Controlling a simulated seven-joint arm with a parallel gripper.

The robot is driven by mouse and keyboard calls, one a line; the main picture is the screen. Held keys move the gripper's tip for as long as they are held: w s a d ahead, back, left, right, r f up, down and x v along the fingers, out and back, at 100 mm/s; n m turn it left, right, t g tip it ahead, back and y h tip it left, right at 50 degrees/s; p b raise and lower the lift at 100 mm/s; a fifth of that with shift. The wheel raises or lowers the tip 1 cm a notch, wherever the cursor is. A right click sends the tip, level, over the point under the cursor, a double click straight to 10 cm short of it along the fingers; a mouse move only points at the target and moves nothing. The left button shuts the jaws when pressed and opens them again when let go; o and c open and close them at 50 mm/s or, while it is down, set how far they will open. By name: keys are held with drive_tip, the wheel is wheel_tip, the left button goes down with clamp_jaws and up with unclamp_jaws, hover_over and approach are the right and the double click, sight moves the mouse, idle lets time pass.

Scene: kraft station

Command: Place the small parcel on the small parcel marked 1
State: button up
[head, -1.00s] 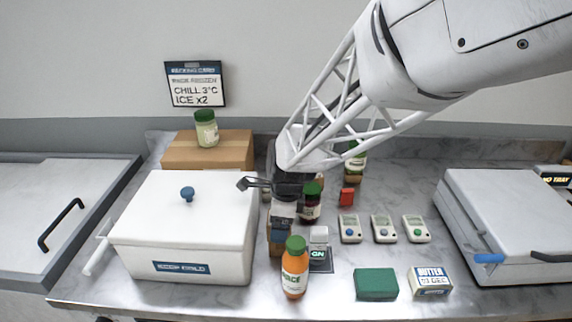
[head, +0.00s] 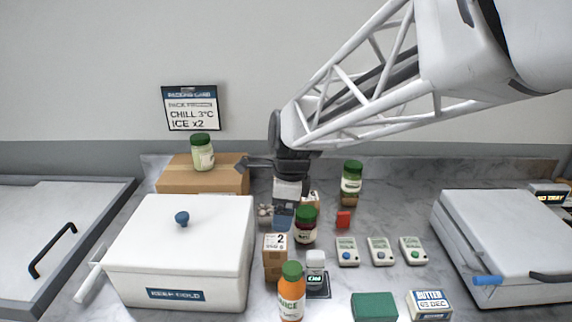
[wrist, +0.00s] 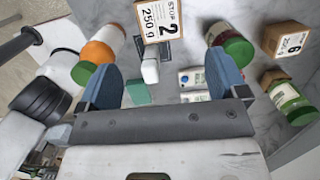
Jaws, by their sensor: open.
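A small brown parcel with a white label marked 2 (head: 275,243) rests on another small brown parcel (head: 273,270), between the white cool box and the dark jar. The lower parcel's number is hidden from view. The parcel marked 2 also shows in the wrist view (wrist: 152,20), beyond my fingertips. My gripper (head: 284,216) is open and empty, above and behind the stack, apart from it. Its blue fingers (wrist: 162,68) have a clear gap between them. A brown parcel marked 6 (wrist: 289,40) shows at the right in the wrist view.
A juice bottle (head: 291,292) stands in front of the stack, with a dark jar (head: 306,224) and a small white-topped item (head: 316,266) to the right. The white cool box (head: 180,250) is close on the left. Several handheld devices (head: 381,251) lie further right.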

drive_tip(key=shift+r, duration=0.15)
idle(0.5)
drive_tip(key=s+d+r+n+t+h, duration=0.1)
drive_tip(key=s+d+n+t+h, duration=0.1)
drive_tip(key=s+d+n, duration=1.5)
drive_tip(key=s+d, duration=0.3)
drive_tip(key=shift+r+n+t, duration=0.3)
drive_tip(key=shift+r+n, duration=0.1)
